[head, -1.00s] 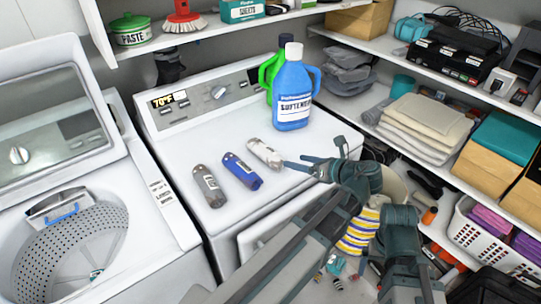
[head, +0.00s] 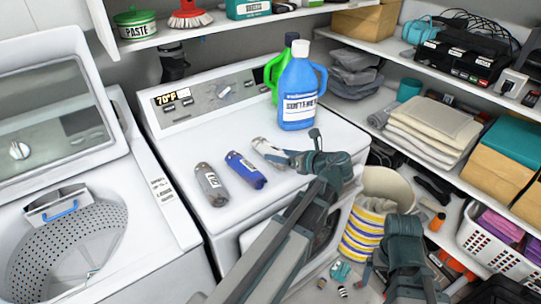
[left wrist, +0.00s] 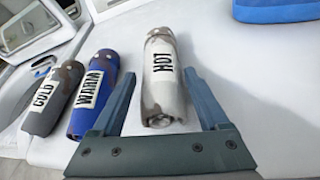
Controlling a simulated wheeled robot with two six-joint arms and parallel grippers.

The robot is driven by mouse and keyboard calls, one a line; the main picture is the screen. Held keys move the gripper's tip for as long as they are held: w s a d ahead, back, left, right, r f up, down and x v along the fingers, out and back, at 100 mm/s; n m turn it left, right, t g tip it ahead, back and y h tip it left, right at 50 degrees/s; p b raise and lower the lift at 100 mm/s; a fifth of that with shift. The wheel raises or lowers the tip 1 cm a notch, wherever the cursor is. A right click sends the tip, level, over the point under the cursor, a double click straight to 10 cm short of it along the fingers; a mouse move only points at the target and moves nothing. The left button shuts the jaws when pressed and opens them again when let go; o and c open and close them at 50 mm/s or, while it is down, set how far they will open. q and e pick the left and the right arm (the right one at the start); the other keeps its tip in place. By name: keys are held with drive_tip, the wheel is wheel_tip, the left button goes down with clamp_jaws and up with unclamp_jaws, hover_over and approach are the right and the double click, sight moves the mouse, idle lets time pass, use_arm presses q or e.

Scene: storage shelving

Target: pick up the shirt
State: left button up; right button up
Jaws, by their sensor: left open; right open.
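Three labelled, roll-like things lie on the white machine top: a pale one marked HOT (head: 266,152), a blue one marked WARM (head: 245,171) and a grey one marked COLD (head: 211,185). I cannot tell for sure which is the shirt. My left gripper (head: 296,147) is open just right of the pale roll. In the left wrist view its fingers (left wrist: 161,82) stand apart on either side of the pale roll's near end (left wrist: 163,100), and nothing is held. The blue (left wrist: 96,92) and grey (left wrist: 52,98) rolls lie left of them. My right gripper (head: 400,241) is low, right of the striped bin.
A blue softener bottle (head: 298,90) and a green bottle (head: 273,73) stand at the machine's back. A striped bin (head: 362,232) is on the floor at right. An open washer (head: 150,190) is at left. Loaded shelves (head: 380,45) line the right wall.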

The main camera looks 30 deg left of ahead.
sight(275, 150)
use_arm(q)
drive_tip(key=x, duration=0.2)
drive_tip(key=shift+w+a+f, duration=0.1)
drive_tip(key=shift+a, duration=0.15)
drive_tip(key=c, duration=1.2)
drive_tip(key=shift+o, duration=0.2)
wheel_tip(275, 150, up, 10)
drive_tip(key=p, duration=0.9)
drive_tip(key=shift+p, duration=0.3)
